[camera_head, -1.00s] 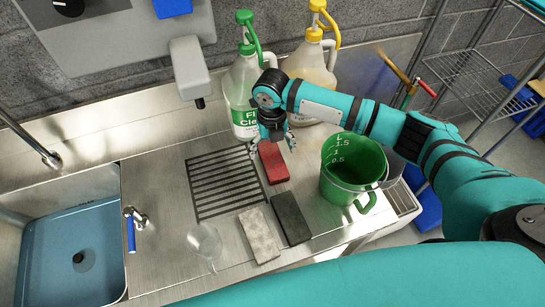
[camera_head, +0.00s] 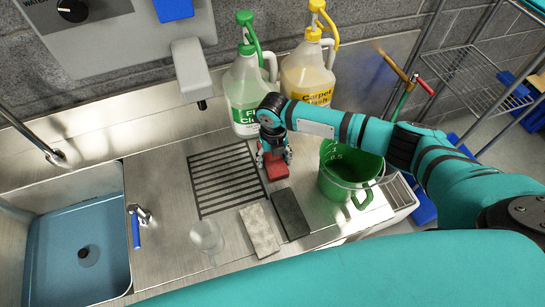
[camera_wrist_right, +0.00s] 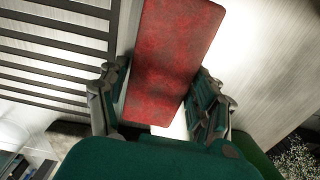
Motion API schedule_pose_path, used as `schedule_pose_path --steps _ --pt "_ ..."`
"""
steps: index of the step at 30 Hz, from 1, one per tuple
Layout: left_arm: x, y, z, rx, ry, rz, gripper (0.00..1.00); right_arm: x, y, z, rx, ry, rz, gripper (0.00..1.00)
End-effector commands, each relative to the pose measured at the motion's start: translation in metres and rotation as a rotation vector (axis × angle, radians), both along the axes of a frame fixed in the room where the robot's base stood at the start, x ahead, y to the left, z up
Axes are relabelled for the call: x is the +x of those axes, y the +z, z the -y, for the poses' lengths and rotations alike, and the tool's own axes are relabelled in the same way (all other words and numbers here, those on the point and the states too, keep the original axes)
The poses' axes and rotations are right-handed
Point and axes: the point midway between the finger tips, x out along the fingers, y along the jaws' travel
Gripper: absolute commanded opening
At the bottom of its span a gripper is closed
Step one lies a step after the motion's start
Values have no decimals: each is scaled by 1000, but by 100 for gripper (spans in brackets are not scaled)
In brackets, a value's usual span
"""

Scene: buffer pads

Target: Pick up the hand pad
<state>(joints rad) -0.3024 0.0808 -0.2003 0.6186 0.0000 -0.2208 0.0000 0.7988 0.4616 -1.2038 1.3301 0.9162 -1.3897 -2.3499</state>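Three flat pads lie on the steel counter: a red pad (camera_head: 277,171), a dark grey pad (camera_head: 290,213) and a light grey pad (camera_head: 260,231). I cannot tell from the pictures which is called the hand pad. My right gripper (camera_head: 274,163) is directly over the red pad, pointing down. In the right wrist view the red pad (camera_wrist_right: 170,60) runs between the two open fingers of my right gripper (camera_wrist_right: 162,100), with a narrow gap beside the right finger. The gripper hides part of the red pad in the head view. My left gripper is not in view.
A green bucket (camera_head: 340,184) stands close right of the pads. Two jugs, green-capped (camera_head: 246,95) and yellow-capped (camera_head: 308,72), stand behind my right gripper. A drain grate (camera_head: 224,180) lies left, with a clear glass (camera_head: 206,236) in front and a blue sink (camera_head: 80,245) further left.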

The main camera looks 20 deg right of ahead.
Motion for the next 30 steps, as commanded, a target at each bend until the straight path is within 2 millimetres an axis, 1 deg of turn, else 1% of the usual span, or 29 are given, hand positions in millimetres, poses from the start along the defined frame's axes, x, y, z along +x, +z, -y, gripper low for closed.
schedule_pose_path --steps 1,6,7,17,20,25,26,30 --pt "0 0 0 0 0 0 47 0 0 0 0 0 0 56" --pt "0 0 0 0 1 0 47 0 0 0 0 0 0 34" --pt "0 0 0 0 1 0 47 0 0 0 0 0 0 33" --pt "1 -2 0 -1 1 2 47 1 4 0 1 0 2 33" --pt "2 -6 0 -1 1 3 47 1 11 0 1 1 2 33" --pt "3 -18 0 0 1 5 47 2 33 0 1 1 5 33" --pt "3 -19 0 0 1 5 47 -1 35 -4 3 4 3 33" --pt "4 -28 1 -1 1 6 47 -23 35 -30 3 7 1 33"
